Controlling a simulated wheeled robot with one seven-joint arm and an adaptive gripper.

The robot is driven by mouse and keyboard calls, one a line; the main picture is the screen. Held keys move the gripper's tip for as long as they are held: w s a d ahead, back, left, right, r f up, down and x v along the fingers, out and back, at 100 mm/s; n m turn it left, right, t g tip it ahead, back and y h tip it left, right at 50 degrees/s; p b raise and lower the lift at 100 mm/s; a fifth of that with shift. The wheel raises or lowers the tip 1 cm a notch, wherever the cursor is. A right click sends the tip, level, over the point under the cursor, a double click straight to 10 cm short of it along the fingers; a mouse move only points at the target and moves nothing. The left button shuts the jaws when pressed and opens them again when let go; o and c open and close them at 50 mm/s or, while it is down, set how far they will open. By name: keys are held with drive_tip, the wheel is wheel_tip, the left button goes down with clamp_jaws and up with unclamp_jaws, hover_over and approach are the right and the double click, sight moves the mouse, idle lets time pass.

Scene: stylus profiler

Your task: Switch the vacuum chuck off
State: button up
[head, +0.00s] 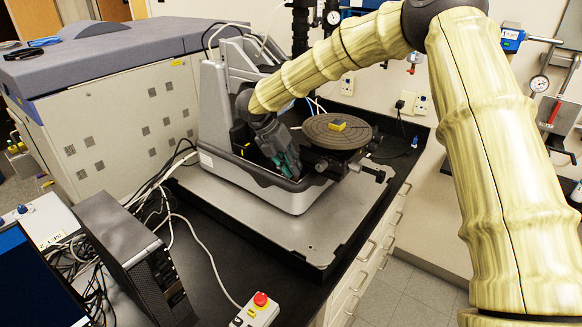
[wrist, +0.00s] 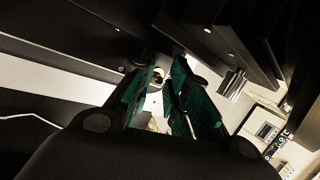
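The vacuum chuck (head: 325,143) is a round dark grey disc with concentric rings on the profiler's stage in the head view. My gripper (head: 288,164) has dark links and green finger pads and is low in the profiler's base, just left of the chuck. In the wrist view my gripper (wrist: 162,78) has a narrow gap between its fingers. A small shiny round part (wrist: 157,77) shows in this gap near the fingertips; I cannot tell whether it is the switch or whether the fingers touch it. No switch can be made out in the head view.
A small yellow-sided block (head: 337,125) lies on the chuck. The profiler's grey body (head: 213,105) rises left of my gripper, and its white front rim (head: 290,201) is close below. A red emergency button (head: 260,299) is at the front. Dark surfaces crowd the wrist view.

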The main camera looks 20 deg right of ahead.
drive_tip(key=v, duration=1.2)
